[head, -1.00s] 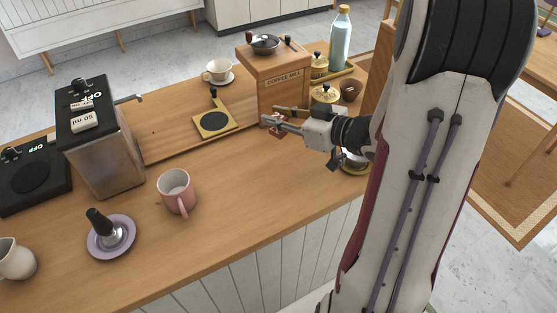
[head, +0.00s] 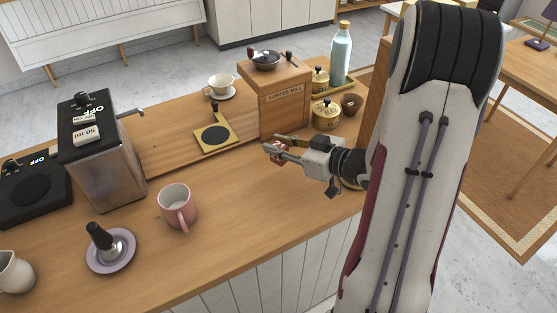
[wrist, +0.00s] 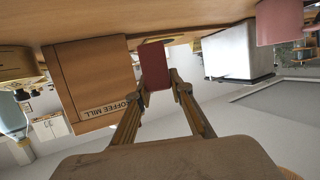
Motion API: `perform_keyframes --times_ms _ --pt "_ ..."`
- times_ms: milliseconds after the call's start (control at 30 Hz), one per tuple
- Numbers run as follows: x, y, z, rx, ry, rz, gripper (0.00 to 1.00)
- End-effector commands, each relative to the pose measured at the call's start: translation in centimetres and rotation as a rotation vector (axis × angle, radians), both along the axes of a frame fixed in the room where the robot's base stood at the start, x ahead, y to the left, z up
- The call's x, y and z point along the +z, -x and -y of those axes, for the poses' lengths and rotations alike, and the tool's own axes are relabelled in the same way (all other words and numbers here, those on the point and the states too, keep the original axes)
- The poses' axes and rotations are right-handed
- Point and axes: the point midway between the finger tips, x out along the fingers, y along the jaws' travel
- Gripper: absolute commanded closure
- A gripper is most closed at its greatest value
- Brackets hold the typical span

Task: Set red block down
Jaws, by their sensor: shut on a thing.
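My gripper (head: 268,147) is shut on the small red block (head: 279,155), which is partly hidden by the fingers in the head view. It is over the wooden counter, just in front of the coffee mill (head: 284,99). In the wrist view, which looks upside down, the red block (wrist: 154,67) stands out between the two fingertips of my gripper (wrist: 158,82). The block's end lies near the counter surface (wrist: 190,10). I cannot tell whether it touches.
A pink mug (head: 175,204) stands to the left. A black-and-yellow pad (head: 213,138) lies left of the mill. Brass-lidded jars (head: 325,115) and a small brown bowl (head: 351,104) stand right of it. The counter between mug and gripper is clear.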

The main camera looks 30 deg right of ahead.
Motion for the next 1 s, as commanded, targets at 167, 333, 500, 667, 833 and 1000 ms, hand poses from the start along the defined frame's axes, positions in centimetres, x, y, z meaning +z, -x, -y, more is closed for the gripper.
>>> perform_keyframes --times_ms 167,333,500,667,833,1000 --pt "-1.2 0.0 0.0 -0.001 -0.002 0.0 1.0" --pt "-1.4 0.0 0.0 0.0 0.0 0.002 1.0" --pt "-1.4 0.0 0.0 0.0 0.0 0.001 1.0" --pt "-1.5 0.0 0.0 0.0 0.0 0.001 1.0" --pt "-2.4 0.0 0.0 0.0 -0.003 -0.001 1.0" --pt "-3.8 0.0 0.0 0.0 -0.002 -0.002 1.0"
